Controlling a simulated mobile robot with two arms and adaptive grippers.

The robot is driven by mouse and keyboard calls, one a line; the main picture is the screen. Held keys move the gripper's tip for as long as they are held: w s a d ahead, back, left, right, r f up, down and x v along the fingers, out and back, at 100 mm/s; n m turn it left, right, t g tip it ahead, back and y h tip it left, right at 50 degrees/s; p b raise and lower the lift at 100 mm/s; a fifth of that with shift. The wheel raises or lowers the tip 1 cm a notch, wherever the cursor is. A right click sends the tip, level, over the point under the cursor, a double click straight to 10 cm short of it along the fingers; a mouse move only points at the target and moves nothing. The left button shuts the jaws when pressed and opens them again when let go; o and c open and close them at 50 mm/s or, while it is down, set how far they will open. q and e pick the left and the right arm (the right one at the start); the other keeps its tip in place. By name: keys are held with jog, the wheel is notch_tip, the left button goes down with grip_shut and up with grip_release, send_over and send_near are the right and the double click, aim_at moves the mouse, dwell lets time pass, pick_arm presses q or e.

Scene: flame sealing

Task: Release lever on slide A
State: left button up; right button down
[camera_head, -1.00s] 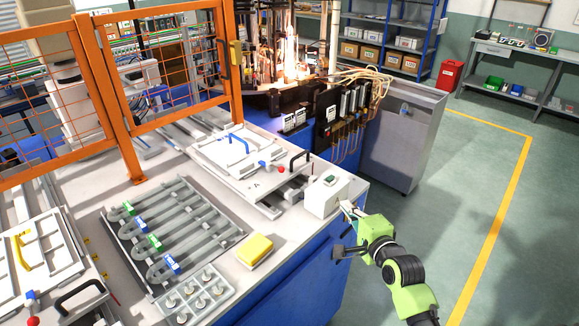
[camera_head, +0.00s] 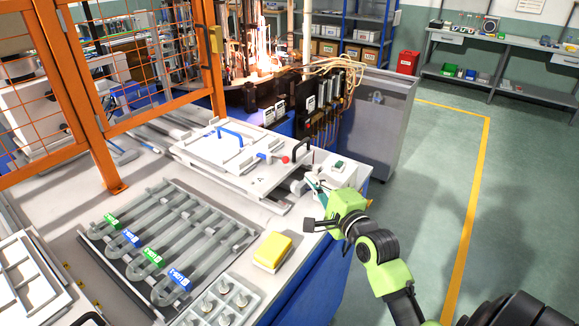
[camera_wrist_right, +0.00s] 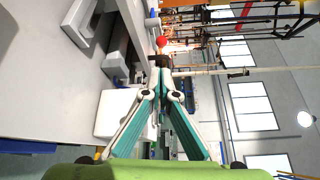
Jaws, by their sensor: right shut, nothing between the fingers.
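Slide A (camera_head: 258,185) is a white plate marked "A" on rails on the bench. Its lever has a red ball knob (camera_head: 285,159), which also shows in the right wrist view (camera_wrist_right: 160,41), just beyond the fingertips. A black handle (camera_head: 303,151) stands at the slide's front edge beside the knob. My right gripper (camera_head: 314,184) is in front of this edge, near the black handle and apart from the knob. Its teal fingers converge in the wrist view (camera_wrist_right: 161,66) with nothing held. Whether the fingertips touch the handle I cannot tell. My left gripper is out of view.
A white box with a green button (camera_head: 339,166) stands right beside my right gripper. A yellow sponge (camera_head: 272,250) and a rack of grey tubes (camera_head: 190,225) lie on the bench to the left. An orange mesh guard (camera_head: 110,186) stands behind the rack.

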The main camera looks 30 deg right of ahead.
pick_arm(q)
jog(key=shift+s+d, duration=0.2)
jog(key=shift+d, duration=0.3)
